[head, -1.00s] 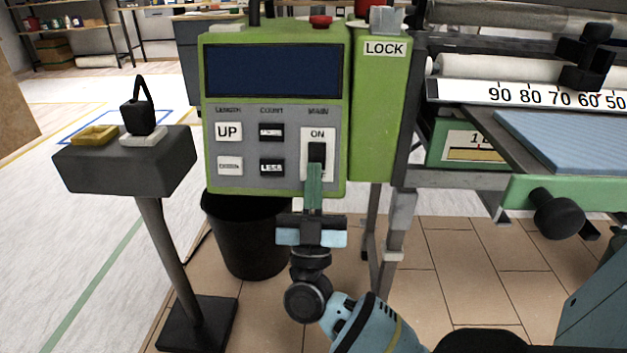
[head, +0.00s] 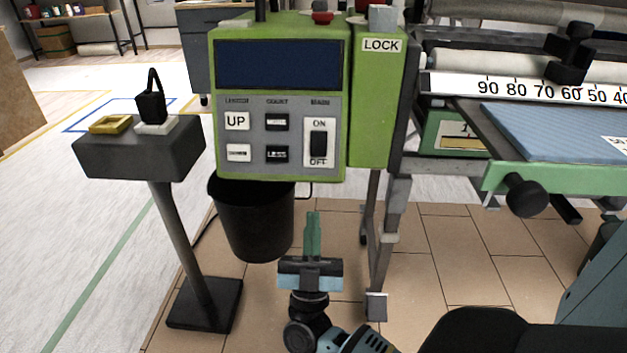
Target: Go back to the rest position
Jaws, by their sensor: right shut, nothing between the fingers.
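My right gripper (head: 313,222) is in the lower middle of the head view. Its green fingers are together and hold nothing. It points up, below the green control box (head: 196,0) and apart from it. The box's main switch (head: 318,147) is uncovered, a black rocker between the words ON and OFF. The box's dark display (head: 278,64) is blank. My left gripper does not show.
A black bin (head: 252,225) stands under the box, left of my gripper. A grey pedestal (head: 138,150) with a yellow tray (head: 110,124) stands at the left. The pasting machine with its scale (head: 530,90) fills the right. Tiled floor lies between.

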